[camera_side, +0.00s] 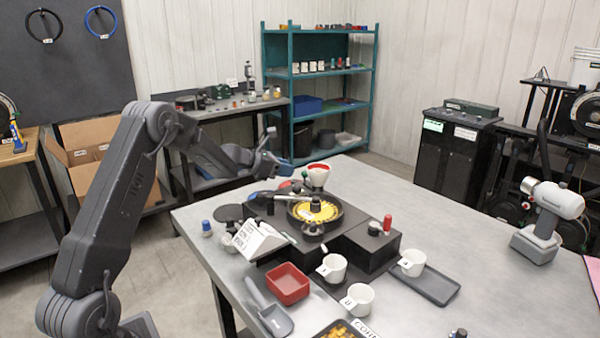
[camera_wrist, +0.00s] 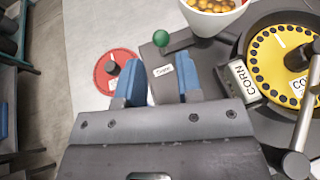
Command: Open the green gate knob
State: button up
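The green gate knob (camera_wrist: 174,41) shows in the wrist view as a green ball end on a dark block with a white label (camera_wrist: 163,70). My gripper (camera_wrist: 157,75) is open, its two blue fingers apart on either side of the labelled block. The knob is just beyond the fingertips, and I cannot tell whether anything touches. In the side view my gripper (camera_side: 281,164) is at the far left of the seed meter. The knob cannot be made out there. The meter's yellow disc (camera_side: 315,212) also shows in the wrist view (camera_wrist: 272,60).
A white funnel with seeds (camera_wrist: 210,18) stands beside the knob, and a red disc with a dark knob (camera_wrist: 118,84) lies left of it. White cups (camera_side: 333,267), a red bin (camera_side: 288,284) and a scoop (camera_side: 268,312) stand in front.

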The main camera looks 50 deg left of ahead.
aim_at(303, 172)
jog(key=x, duration=0.5)
jog(key=shift+w+d+f, duration=0.1)
jog(key=shift+w+f, duration=0.05)
jog(key=shift+w, duration=0.15)
jog(key=shift+c, duration=0.3)
grip_shut()
